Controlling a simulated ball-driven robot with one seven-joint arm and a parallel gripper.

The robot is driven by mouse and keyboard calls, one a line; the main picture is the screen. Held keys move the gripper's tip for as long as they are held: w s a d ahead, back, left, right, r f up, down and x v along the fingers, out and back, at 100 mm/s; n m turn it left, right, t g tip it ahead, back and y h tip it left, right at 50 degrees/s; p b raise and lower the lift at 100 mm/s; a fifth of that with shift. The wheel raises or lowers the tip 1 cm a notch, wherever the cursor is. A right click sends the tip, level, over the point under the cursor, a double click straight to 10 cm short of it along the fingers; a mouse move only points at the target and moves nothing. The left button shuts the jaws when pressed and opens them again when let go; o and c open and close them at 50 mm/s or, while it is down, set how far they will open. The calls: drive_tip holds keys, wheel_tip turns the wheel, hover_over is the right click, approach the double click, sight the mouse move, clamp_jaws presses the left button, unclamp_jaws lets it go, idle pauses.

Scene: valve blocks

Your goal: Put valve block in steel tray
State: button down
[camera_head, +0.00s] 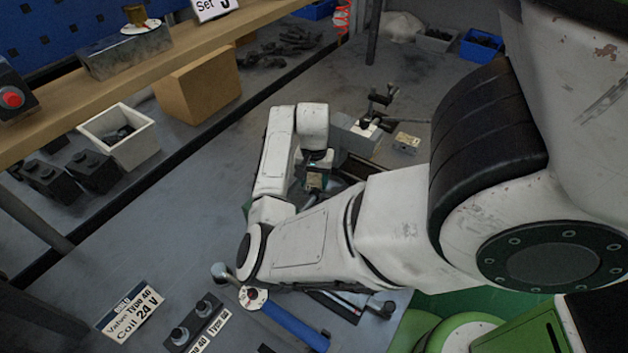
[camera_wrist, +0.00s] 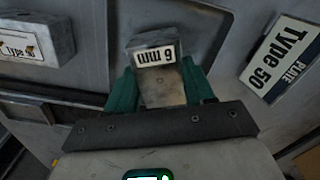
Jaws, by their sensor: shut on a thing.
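My gripper (camera_wrist: 165,95) has green fingers and is shut on a grey metal valve block (camera_wrist: 163,84). The block's label reads "6 mm" and appears upside down in the wrist view. In the head view my gripper (camera_head: 316,182) points down over the bench behind my bent arm; the block there is small and hard to make out. Grey metal with raised rims and a dark recess, which looks like the steel tray (camera_wrist: 72,74), lies below the block in the wrist view. My arm hides most of this area in the head view. I cannot tell whether the block touches it.
A "Type 50" plate sign (camera_wrist: 283,58) is at right in the wrist view. A blue-handled tool (camera_head: 285,320) and a "Coil 24 V" sign (camera_head: 130,310) lie at the near edge.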

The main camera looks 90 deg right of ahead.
sight(314, 181)
drive_tip(key=shift+f, duration=0.5)
drive_tip(key=shift+f, duration=0.15)
drive_tip(key=shift+c, duration=2.1)
unclamp_jaws()
wheel_tip(314, 181, up, 12)
drive_tip(key=b, duration=0.1)
drive_tip(key=shift+r, duration=0.2)
